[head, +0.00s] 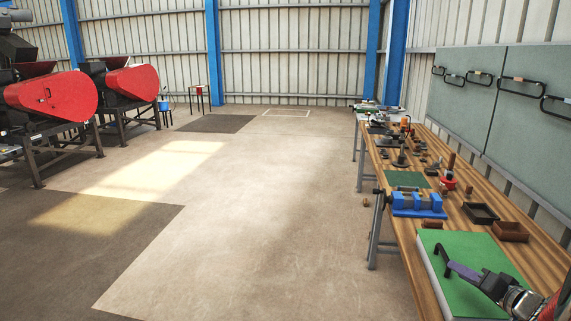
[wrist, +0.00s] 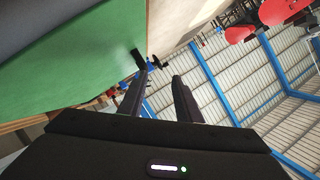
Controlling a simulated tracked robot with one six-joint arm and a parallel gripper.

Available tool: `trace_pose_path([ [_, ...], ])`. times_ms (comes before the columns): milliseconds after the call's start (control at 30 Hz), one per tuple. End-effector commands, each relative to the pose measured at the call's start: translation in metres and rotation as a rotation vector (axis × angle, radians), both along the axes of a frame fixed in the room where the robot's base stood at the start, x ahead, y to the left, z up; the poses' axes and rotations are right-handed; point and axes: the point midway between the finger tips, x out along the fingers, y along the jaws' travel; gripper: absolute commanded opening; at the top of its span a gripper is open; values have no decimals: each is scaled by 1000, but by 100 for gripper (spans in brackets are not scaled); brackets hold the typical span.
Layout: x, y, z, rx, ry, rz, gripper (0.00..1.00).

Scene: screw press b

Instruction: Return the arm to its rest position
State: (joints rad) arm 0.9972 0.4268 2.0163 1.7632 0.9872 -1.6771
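My gripper (head: 455,267) is at the lower right of the head view, over the near end of the workbench and above a green-topped board (head: 436,300). In the wrist view my gripper (wrist: 162,74) has its two dark fingers apart, with nothing between them. A black bent bar (head: 439,256) shows right by the fingertips in the head view. The bar also shows beyond the left finger in the wrist view (wrist: 138,58). I cannot tell whether a finger touches it. Most of my arm is outside the head view.
The wooden workbench (head: 470,215) runs along the right wall. A blue vise (head: 417,204), a black tray (head: 481,213), a brown tray (head: 510,231) and several small tools are on it. Red-guarded machines (head: 55,96) stand at the left. The middle floor is clear.

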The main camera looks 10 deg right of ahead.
Motion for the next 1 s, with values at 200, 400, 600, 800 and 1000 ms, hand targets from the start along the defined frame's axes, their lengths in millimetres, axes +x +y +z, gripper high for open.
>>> trace_pose_path([
  [200, 14, 95, 28, 21, 83, 179, 31],
  [400, 7, 183, 46, 26, 195, 332, 31],
  [600, -16, 259, 57, 3, 317, 452, 31],
  [800, -49, 319, 63, -50, 441, 537, 31],
  [1000, -88, 363, 66, -128, 553, 585, 31],
])
